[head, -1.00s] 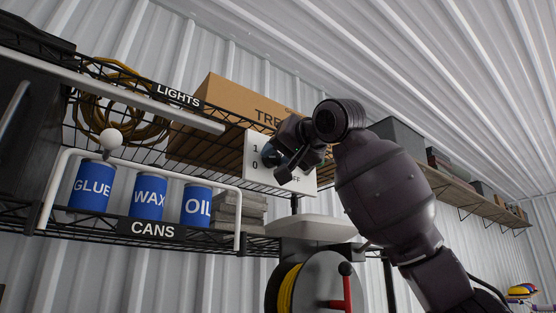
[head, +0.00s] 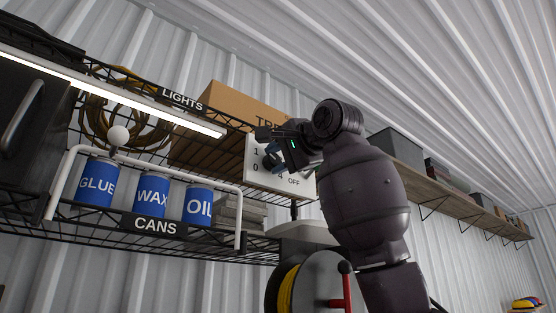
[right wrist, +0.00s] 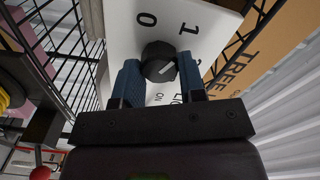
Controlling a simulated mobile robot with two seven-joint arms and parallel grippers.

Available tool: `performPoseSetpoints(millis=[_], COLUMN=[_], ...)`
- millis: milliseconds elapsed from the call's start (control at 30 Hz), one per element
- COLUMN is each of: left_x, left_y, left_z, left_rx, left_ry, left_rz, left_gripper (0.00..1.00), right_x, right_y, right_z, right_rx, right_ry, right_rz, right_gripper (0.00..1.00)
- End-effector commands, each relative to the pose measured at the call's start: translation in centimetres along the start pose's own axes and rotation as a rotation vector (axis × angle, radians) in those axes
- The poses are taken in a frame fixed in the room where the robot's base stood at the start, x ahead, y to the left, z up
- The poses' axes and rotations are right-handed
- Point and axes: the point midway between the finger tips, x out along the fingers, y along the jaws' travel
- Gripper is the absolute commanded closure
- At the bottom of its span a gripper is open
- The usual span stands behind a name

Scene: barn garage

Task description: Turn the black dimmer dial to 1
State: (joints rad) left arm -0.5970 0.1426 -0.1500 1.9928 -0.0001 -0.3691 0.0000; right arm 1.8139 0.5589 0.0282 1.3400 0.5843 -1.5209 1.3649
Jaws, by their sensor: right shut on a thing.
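The black dimmer dial (right wrist: 158,60) has a short white mark on its face. It sits on a white panel (right wrist: 118,25) marked 0 and 1; in the head view the panel (head: 257,180) hangs at the shelf's right end and also reads OFF. My right gripper (right wrist: 160,76) has its blue fingers on either side of the dial and is shut on it. In the head view my right gripper (head: 278,154) covers much of the dial. I cannot tell exactly which number the mark faces. A tube light (head: 100,86) under the LIGHTS shelf is lit. My left gripper is not in view.
A cardboard box (head: 232,105) stands on the wire shelf behind the panel. Blue cans (head: 151,195) stand on the lower shelf, behind a white rail (head: 65,185). A yellow hose reel (head: 310,285) is below. Another shelf (head: 440,190) runs along the right wall.

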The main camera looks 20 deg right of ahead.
Motion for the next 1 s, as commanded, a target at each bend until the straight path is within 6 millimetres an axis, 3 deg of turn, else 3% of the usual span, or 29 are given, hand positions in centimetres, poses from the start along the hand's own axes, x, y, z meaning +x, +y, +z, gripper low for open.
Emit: performPoseSetpoints(millis=[600,633,767,800,1000], left_x=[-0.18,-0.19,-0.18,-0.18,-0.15], left_y=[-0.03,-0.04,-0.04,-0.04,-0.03], left_z=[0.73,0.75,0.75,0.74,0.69], left_rx=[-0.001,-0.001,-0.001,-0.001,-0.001], left_ry=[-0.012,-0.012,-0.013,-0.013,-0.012], left_rz=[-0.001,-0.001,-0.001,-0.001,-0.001], left_gripper=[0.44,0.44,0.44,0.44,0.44], right_x=[-0.03,-0.04,-0.04,-0.03,-0.02], right_y=[-0.03,-0.03,-0.03,-0.03,-0.02], right_z=[-0.05,-0.05,-0.04,-0.04,-0.01], right_rx=[0.044,0.044,0.043,0.043,0.043], right_ry=[0.002,0.002,0.002,0.002,0.001], right_rz=[-0.001,-0.001,-0.001,-0.001,-0.001], right_gripper=[0.86,0.61,0.41,0.37,0.37])
